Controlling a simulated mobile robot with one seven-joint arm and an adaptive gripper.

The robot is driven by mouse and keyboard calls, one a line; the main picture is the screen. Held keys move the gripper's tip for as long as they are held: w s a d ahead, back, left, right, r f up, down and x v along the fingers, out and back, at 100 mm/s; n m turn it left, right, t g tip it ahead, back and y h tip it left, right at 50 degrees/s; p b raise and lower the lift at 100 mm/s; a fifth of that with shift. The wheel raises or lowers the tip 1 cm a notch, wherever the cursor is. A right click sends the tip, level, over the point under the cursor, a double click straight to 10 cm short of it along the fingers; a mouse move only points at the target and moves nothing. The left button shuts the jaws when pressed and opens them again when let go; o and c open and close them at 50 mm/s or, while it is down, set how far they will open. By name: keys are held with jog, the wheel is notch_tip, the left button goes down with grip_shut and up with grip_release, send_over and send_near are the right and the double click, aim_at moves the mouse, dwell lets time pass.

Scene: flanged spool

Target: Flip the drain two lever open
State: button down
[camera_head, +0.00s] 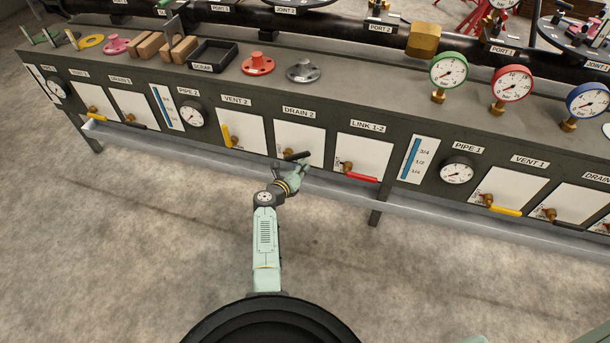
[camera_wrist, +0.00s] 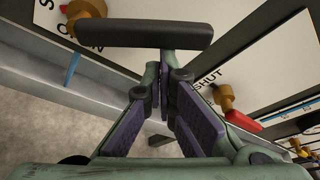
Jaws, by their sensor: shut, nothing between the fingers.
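The drain two lever (camera_head: 298,156) is a black handle on a brass valve, on the white panel under the DRAIN 2 label (camera_head: 299,112). In the wrist view the black lever (camera_wrist: 150,34) lies across the top, with its brass valve body (camera_wrist: 86,12) at left and a partly covered OPEN marking behind it. My gripper (camera_head: 301,169) is just below the lever in the head view. In the wrist view my gripper (camera_wrist: 161,72) is shut and empty, its tips close under the lever's middle. I cannot tell whether they touch it.
The LINK 1-2 valve with a red lever (camera_head: 361,177) is close on the right; its red lever also shows in the wrist view (camera_wrist: 243,120). The VENT 2 yellow lever (camera_head: 226,136) is on the left. A metal rail (camera_head: 335,190) runs below the panels.

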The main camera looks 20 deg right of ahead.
aim_at(301, 158)
jog(key=r+n+h, duration=0.1)
jog(key=w+a+r+n, duration=0.1)
jog(key=n, duration=0.1)
jog(key=shift+a+r+n+h, duration=0.1)
jog(key=shift+r+n+h, duration=0.2)
jog(key=shift+r+h, duration=0.1)
jog(key=shift+w+a+r+n+h+b, duration=0.3)
jog(key=shift+a+r+n+h+b, duration=0.2)
jog(key=shift+n+b, duration=0.45)
jog(key=shift+w+a+r+n+t+h+b, duration=0.1)
jog(key=shift+w+a+r+n+h+b, duration=0.15)
jog(key=shift+n, duration=0.35)
jog(key=shift+w+a+r+n+t+h+b, duration=0.1)
jog(key=shift+a+r+n+b, duration=0.15)
jog(key=shift+n, duration=0.4)
jog(key=shift+w+a+r+n+t+h+b, duration=0.15)
jog(key=shift+w+a+n+b, duration=0.15)
jog(key=shift+n, duration=0.3)
jog(key=shift+s, duration=0.1)
